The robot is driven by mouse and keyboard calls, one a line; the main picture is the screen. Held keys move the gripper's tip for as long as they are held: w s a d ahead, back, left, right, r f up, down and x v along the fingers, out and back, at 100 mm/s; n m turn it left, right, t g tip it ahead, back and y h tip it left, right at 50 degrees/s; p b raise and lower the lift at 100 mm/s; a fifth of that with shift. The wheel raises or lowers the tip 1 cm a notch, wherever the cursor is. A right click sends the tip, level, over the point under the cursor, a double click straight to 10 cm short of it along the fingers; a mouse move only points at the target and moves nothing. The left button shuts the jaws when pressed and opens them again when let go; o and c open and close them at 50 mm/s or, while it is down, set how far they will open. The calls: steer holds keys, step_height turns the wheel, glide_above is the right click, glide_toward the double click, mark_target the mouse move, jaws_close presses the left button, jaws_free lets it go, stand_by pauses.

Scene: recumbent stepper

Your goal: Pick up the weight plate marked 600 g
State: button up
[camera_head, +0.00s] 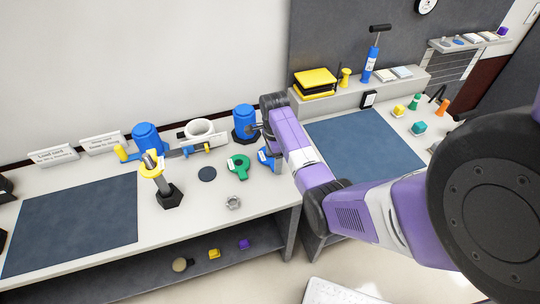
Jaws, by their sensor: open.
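No 600 g marking can be read at this size. A green slotted plate (238,167) with a small white label lies on the left bench. A blue labelled piece (265,157) is to its right, partly hidden by my arm. A yellow ring-like piece (152,167) sits on a black hexagonal-based stand (168,196) at the left. My gripper (263,130) is small and partly hidden at the end of my purple arm, close to a blue cylinder and above the blue piece. It is open, with nothing seen in it.
A blue cylinder (243,122), white ring (200,131), dark disc (207,174) and metal nut (233,202) stand on the bench. A dark mat (75,222) lies left, another mat (365,145) right. Yellow cases (315,80) sit on the raised shelf.

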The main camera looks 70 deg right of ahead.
steer(key=shift+f, duration=0.35)
jaws_close()
steer(key=shift+w+r, duration=0.1)
